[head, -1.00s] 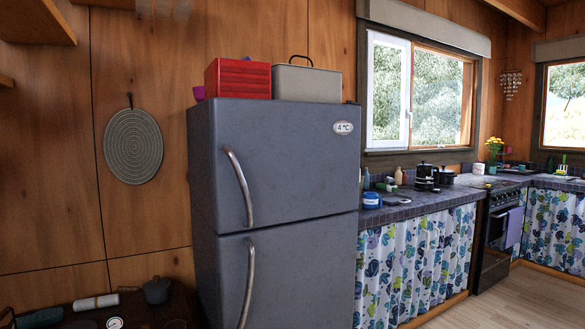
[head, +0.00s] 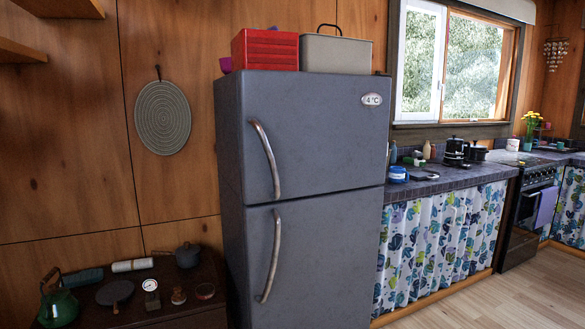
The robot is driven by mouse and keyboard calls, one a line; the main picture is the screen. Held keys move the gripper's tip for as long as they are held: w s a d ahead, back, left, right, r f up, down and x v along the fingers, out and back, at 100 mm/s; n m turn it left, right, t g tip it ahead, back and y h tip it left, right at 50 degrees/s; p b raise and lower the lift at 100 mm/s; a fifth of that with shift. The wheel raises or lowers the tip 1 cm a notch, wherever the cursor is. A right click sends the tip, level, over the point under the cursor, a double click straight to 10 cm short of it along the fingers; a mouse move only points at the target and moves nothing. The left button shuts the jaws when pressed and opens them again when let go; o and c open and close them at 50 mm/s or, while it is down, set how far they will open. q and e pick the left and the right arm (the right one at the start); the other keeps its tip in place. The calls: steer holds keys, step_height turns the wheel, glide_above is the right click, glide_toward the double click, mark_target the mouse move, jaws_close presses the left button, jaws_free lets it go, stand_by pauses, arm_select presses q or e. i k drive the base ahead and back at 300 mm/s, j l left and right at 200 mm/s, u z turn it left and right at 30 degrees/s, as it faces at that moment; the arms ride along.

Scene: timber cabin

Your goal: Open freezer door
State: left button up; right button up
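A grey two-door fridge-freezer (head: 305,190) stands against the wood wall in the middle of the head view. Its upper door (head: 320,140) has a curved metal handle (head: 267,160) on its left side and a small oval temperature display (head: 372,99) at top right. Its lower door (head: 325,255) has a similar handle (head: 271,256), also on the left. Both doors are closed. Neither of my grippers shows in this view.
A red box (head: 265,50) and a beige case (head: 336,53) sit on top of the fridge. A dark low cabinet (head: 185,316) with a green kettle (head: 58,303), a pot (head: 188,256) and other small items stands at left. A tiled counter (head: 455,180) adjoins at right. Wooden floor (head: 470,303) is clear at lower right.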

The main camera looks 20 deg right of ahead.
mark_target(302, 133)
steer(key=i+z, duration=0.25)
steer(key=z, duration=0.2)
steer(key=i+z, duration=0.2)
steer(key=z, duration=0.25)
steer(key=i+j+z, duration=0.2)
steer(key=z, duration=0.3)
